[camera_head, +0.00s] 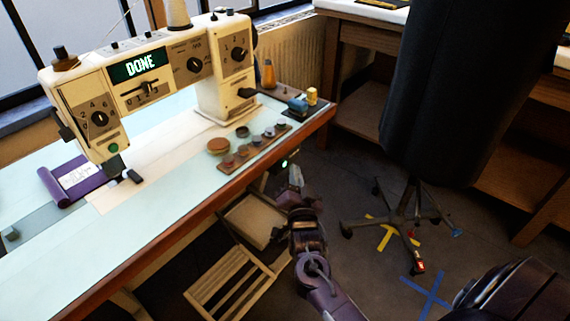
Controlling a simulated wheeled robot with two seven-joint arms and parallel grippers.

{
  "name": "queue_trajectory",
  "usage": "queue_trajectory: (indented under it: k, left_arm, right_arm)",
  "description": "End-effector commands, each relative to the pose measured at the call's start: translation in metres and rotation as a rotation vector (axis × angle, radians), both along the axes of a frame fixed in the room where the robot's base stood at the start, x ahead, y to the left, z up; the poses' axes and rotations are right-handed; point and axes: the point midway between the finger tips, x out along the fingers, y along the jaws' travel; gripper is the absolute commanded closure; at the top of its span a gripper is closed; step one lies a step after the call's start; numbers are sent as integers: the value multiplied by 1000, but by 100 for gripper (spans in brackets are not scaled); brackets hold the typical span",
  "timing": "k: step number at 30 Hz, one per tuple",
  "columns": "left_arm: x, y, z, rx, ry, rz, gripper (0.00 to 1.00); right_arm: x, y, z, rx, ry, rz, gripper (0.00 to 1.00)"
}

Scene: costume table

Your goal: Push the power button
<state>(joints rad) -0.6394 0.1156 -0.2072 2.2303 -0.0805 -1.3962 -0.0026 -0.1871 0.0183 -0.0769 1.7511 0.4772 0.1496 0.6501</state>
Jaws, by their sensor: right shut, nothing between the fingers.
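A cream sewing machine (180,60) stands on the table, and its screen (139,66) shows "DONE" in lit letters. A small green light (284,163) glows below the table's front edge; it may be the power button, but it is too small to be sure. A round green button (113,148) also sits low on the machine's left head. My right gripper (295,177) is shut and empty, below the table edge and just in front of the glowing light. I cannot tell whether they touch. My left gripper is not in view.
The table's wooden front edge (180,224) runs just above my right gripper. A slatted wooden stool (232,285) stands beneath it. A dark dress form (470,85) on a wheeled stand is at the right. Spools and a purple cloth roll (62,185) lie on the table.

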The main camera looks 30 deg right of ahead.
Motion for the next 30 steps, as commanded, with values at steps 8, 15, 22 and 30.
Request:
queue_trajectory:
  k: [8,15,22,30]
  left_arm:
    - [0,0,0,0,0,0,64]
    - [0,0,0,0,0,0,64]
    - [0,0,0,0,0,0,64]
    - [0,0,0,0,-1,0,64]
  right_arm:
    - [0,0,0,0,0,0,100]
    - [5,2,0,1,0,0,100]
    - [8,3,0,0,0,0,100]
    - [9,4,0,0,0,0,100]
